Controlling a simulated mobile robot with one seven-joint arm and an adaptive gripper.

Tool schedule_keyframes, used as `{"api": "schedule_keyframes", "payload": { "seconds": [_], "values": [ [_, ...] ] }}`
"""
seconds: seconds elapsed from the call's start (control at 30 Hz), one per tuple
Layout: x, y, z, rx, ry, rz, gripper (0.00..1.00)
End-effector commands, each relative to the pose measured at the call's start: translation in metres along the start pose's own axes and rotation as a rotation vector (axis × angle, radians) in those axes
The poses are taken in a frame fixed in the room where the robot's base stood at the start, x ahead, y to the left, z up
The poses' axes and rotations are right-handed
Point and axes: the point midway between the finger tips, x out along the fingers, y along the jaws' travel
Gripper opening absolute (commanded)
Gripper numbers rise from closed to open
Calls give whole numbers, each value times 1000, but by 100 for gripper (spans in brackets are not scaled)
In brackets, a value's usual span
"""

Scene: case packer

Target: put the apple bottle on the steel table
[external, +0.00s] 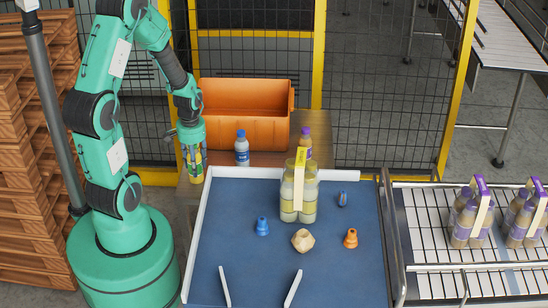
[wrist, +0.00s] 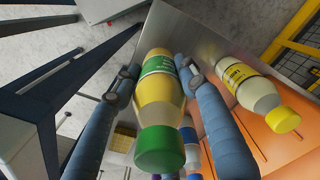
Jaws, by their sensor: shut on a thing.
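The apple bottle (wrist: 158,105), yellow with a green label and green cap, is between the blue fingers of my gripper (wrist: 170,85) in the wrist view. In the external view my gripper (external: 193,155) points down with the bottle (external: 194,172) in it, left of the orange crate. The steel table (external: 322,150) lies under the crate behind the blue surface; its grey top (wrist: 190,25) also shows in the wrist view. The bottle is over or beside the table's left end. I cannot tell whether its base touches the top.
The orange crate (external: 243,130), a blue-capped bottle (external: 242,152) and a purple-capped bottle (external: 306,140) are on the table. A yellow-capped bottle (wrist: 248,88) shows against the crate. A bottle pack (external: 299,195) and small parts occupy the blue surface (external: 330,270). Mesh fencing stands behind.

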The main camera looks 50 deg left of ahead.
Motion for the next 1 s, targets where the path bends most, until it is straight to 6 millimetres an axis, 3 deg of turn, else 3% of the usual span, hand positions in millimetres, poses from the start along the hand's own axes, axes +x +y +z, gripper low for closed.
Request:
{"api": "schedule_keyframes", "payload": {
  "seconds": [0.47, 1.0],
  "values": [
    [0, 0, -12, 0, 0, 0, 7],
    [8, -2, -96, 0, 0, 0, 7]
  ]
}}
